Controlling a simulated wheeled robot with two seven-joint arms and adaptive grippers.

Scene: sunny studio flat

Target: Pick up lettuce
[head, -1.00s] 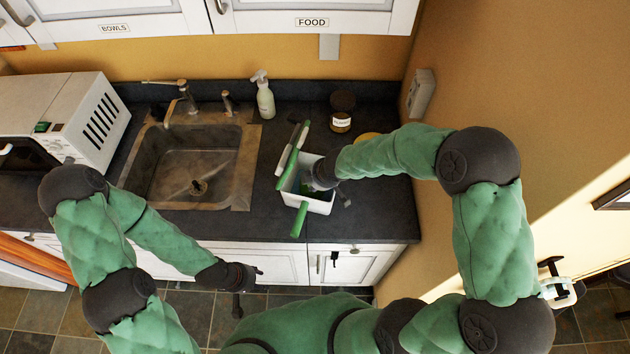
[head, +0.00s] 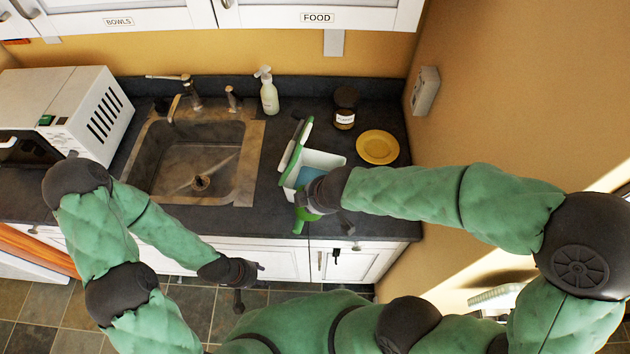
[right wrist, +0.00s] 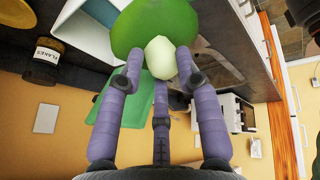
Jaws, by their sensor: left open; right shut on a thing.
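The lettuce (right wrist: 150,22), a round green head with a pale stem end, is between the fingers of my right gripper (right wrist: 158,66) in the right wrist view. My right gripper is shut on it at the stem end. In the head view my right gripper (head: 314,194) is at the front of the white bin (head: 322,158), and the arm hides part of the bin. A bit of the green lettuce (head: 302,210) shows beside the fingers. My left gripper (head: 248,287) is open and empty in front of the counter, below the sink.
Green-edged boards (head: 295,145) lean at the bin's left side. A yellow plate (head: 377,147), a dark jar (head: 345,107) and a spray bottle (head: 268,92) stand behind. The sink (head: 185,160) is left of the bin, and the wall (head: 470,100) is close on the right.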

